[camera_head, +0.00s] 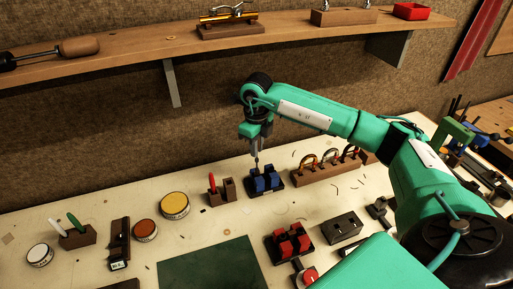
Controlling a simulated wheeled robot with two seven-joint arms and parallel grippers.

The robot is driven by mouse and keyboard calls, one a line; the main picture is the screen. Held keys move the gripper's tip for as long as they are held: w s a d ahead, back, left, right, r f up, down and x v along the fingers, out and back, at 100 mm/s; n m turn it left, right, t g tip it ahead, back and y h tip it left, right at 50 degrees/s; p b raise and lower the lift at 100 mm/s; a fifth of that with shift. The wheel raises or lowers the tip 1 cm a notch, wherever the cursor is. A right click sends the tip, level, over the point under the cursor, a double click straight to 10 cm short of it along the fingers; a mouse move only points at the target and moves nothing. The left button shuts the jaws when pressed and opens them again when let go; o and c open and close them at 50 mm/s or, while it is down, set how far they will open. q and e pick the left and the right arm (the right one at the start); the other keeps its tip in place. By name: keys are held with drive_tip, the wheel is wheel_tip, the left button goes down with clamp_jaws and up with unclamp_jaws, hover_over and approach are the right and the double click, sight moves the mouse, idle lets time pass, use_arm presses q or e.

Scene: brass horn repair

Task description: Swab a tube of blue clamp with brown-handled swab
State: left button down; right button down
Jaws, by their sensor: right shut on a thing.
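My right gripper (257,146) is shut on a thin dark swab (257,163) that points down. Its handle is mostly hidden by the fingers, so I cannot make out its colour. The blue clamp (266,183) stands on a dark base on the workbench, just below the gripper. The swab's lower end is right at the top left of the blue clamp; I cannot tell whether it is inside a tube or only above it. My left gripper is not in view.
A wooden block with a red-handled tool (212,186) stands left of the blue clamp. A wooden rack of padlock-like rings (328,167) stands to the right. A red clamp (289,242) is nearer. Tins (174,205) and a green mat (212,267) lie left. A shelf (150,44) runs above.

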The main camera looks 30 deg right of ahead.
drive_tip(key=shift+r, duration=0.1)
drive_tip(key=shift+r+p, duration=1.1)
drive_tip(key=shift+r, duration=1.15)
